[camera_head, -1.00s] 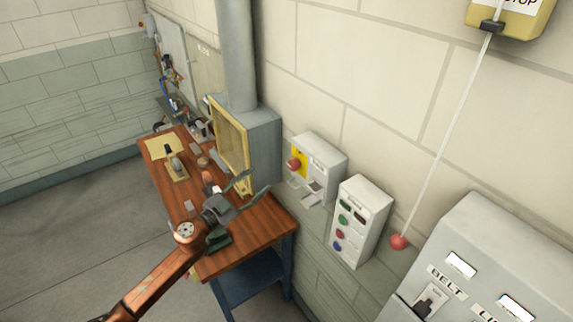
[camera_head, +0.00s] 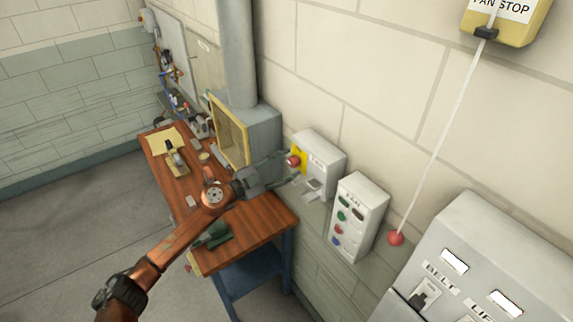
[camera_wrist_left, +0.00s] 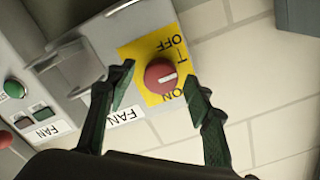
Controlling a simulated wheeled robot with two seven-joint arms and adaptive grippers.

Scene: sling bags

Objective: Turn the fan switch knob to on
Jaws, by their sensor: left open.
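The fan switch knob (camera_head: 294,160) is a red round knob on a yellow plate, on the face of a grey wall box (camera_head: 322,160). In the left wrist view the knob (camera_wrist_left: 160,76) has a white pointer line and sits on the yellow plate (camera_wrist_left: 147,55) marked OFF and ON. The line points between the two words, nearer the ON side in angle than I can state exactly. My left gripper (camera_head: 283,168) is open, its fingers on either side of the knob. In the left wrist view its fingertips (camera_wrist_left: 160,80) show apart from the knob. My right gripper is not in view.
A white FAN button box (camera_head: 358,215) stands right of the switch box. A pull cord with a red ball (camera_head: 396,238) hangs farther right. A wooden workbench (camera_head: 255,222) with a yellow-framed hood (camera_head: 229,133) lies below and left.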

